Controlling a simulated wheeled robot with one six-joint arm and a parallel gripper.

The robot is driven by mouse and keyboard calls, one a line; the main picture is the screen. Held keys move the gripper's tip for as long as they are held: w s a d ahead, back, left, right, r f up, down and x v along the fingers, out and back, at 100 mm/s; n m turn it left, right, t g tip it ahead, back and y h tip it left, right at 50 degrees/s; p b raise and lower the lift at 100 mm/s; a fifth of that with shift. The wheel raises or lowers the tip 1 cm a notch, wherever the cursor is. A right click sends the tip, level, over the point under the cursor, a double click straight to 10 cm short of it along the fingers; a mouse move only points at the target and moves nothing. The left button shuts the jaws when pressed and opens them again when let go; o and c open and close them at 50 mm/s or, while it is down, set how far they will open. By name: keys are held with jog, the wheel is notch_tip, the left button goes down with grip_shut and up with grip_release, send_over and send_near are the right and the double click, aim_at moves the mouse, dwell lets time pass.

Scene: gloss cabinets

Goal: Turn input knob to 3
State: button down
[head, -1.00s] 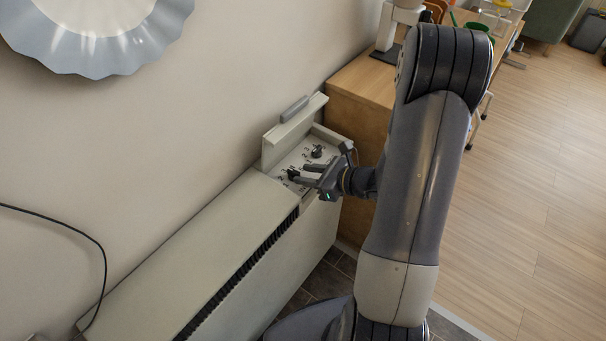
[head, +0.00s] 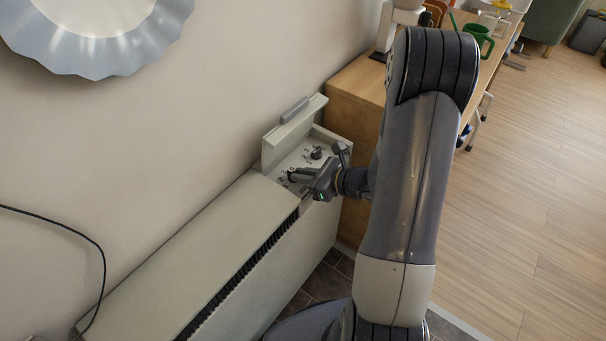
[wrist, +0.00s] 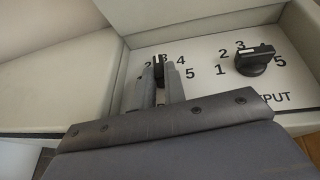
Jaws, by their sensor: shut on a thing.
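The control panel (wrist: 205,58) lies in an open recess at the far end of a long pale heater cabinet. My gripper (head: 291,177) is at the panel's near-left knob, and its two fingers (wrist: 158,88) are closed around a dark knob (wrist: 159,72) in the wrist view. The fingers hide most of this knob and its label; the figures 2, 3, 4 and 5 show around it. A second black knob (wrist: 255,60) stands free to the right, also seen in the head view (head: 316,153). Its label is partly hidden and ends in "PUT".
The raised lid (head: 293,131) stands open behind the panel, close to the wall. The slatted grille (head: 240,272) runs along the cabinet. A wooden table (head: 358,88) stands just beyond the cabinet's end.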

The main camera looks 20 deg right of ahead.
jog(key=shift+a+f+m+t+h+b, duration=0.15)
jog(key=shift+m+t+h+b, duration=0.2)
jog(key=shift+b, duration=0.45)
jog(key=shift+s+m+h, duration=0.15)
jog(key=shift+m+h, duration=0.1)
jog(key=shift+m, duration=0.1)
jog(key=c, duration=1.5)
grip_release()
jog(key=shift+o, duration=0.2)
jog(key=shift+r, duration=0.2)
jog(key=p+v, duration=0.1)
jog(key=v, duration=0.9)
jog(key=shift+s, duration=0.35)
